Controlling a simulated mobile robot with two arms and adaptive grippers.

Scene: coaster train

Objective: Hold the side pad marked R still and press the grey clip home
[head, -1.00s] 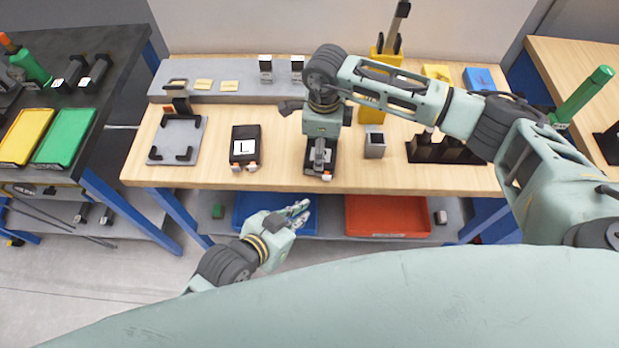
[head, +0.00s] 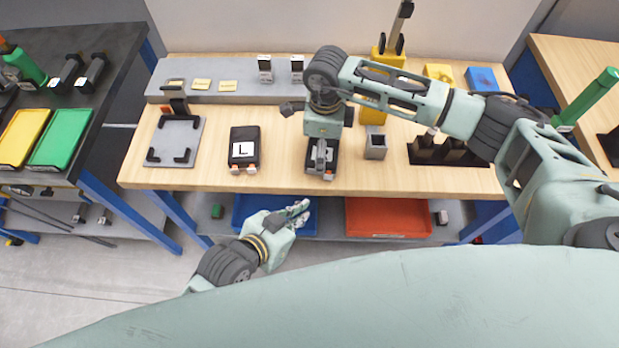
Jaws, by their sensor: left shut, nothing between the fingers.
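A dark side pad (head: 313,172) lies near the front edge of the wooden table. My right gripper (head: 320,160) points down onto it and hides most of its face, so I cannot read its mark. Whether its fingers are open or shut is unclear. Small light tabs show at the pad's front end; I cannot tell which is the grey clip or how far in it sits. My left gripper (head: 300,212) is shut and empty, in front of the table edge and below the pad in the picture.
Another dark pad marked L (head: 244,150) lies to the left, and a grey fixture plate (head: 176,135) beyond it. A grey open box (head: 376,148) stands right of my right gripper. Blue (head: 250,205) and red (head: 387,217) bins sit below the table.

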